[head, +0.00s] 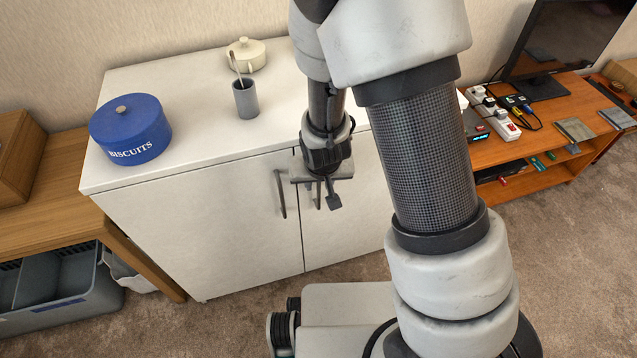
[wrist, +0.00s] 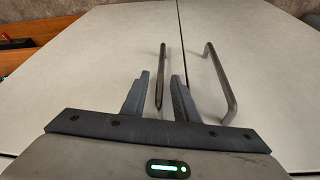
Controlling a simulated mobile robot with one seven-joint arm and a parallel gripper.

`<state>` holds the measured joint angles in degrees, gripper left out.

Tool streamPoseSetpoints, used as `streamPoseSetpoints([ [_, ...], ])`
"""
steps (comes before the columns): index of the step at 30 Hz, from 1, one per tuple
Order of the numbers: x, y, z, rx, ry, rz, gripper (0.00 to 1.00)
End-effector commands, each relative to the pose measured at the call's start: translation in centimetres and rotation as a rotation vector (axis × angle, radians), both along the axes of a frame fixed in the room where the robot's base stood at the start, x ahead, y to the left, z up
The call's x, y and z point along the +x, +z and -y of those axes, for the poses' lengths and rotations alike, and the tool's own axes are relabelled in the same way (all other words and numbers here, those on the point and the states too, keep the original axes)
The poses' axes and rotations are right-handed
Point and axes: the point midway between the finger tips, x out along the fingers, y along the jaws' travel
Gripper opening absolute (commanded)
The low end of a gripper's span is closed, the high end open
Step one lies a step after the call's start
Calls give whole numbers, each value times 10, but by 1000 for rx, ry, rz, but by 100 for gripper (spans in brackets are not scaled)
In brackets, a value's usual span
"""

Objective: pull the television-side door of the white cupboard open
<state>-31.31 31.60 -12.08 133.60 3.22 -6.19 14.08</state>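The white cupboard (head: 230,230) has two doors with a seam between them. The television-side door (head: 350,215) is the right one in the head view and lies flush with the other. Its grey bar handle (wrist: 164,42) shows upright in the wrist view, with its lower end between my fingers. My gripper (head: 321,190) is in front of this handle, open, with one finger on each side of it. I cannot tell whether a finger touches it. In the head view my gripper partly hides the handle. The other door's handle (wrist: 219,85) stands apart, right of my fingers in the wrist view.
On the cupboard top are a blue biscuit tin (head: 131,130), a grey cup (head: 246,98) and a cream lidded pot (head: 246,55). An orange-brown television stand (head: 540,120) is at the right, a wooden bench (head: 50,215) at the left. Carpet lies in front.

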Motion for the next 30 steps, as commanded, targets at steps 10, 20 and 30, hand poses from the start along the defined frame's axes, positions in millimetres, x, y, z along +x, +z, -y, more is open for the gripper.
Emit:
streamPoseSetpoints([
  [10, 2, -5, 0, 0, -1, 0, 27],
  [20, 2, -5, 0, 0, 0, 0, 0],
  [30, 2, -5, 0, 0, 0, 0, 0],
])
